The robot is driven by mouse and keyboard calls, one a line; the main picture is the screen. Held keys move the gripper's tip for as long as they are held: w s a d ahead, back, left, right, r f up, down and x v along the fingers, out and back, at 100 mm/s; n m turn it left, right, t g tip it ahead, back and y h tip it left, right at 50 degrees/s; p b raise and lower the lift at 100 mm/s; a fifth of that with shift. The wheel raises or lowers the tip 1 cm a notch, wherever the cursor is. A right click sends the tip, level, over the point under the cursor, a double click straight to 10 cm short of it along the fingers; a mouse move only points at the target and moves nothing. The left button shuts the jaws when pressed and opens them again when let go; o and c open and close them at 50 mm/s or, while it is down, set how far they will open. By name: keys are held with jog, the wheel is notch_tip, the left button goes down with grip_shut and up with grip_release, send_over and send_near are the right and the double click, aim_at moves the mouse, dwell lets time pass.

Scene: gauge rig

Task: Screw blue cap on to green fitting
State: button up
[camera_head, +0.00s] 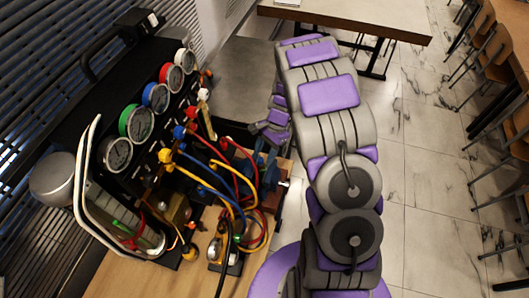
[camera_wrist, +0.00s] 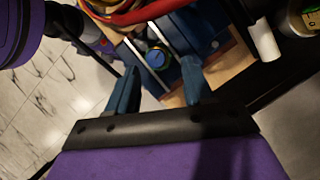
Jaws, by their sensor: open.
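My gripper (camera_wrist: 158,72) is open in the wrist view, with its two blue fingers apart. A small round blue piece with a yellow-green part (camera_wrist: 157,57) shows just beyond and between the fingertips. It looks like the blue cap, but I cannot tell whether it sits on the green fitting. The fingers do not visibly touch it. In the head view, my gripper is partly hidden by my arm and hoses, near the blue parts at the right of the rig. A small green spot (camera_head: 237,238) shows low among the hoses; I cannot tell if it is the fitting.
The gauge panel (camera_head: 117,155) stands at the left. Red, yellow and blue hoses (camera_head: 222,178) loop close to my gripper. A wooden board (camera_head: 130,270) lies under the rig. A white cylinder (camera_wrist: 263,42) stands right of the fingers.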

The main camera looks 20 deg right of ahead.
jog(key=v, duration=1.6)
jog(key=shift+d+r, duration=0.25)
jog(key=shift+d, duration=0.05)
jog(key=shift+w, duration=0.15)
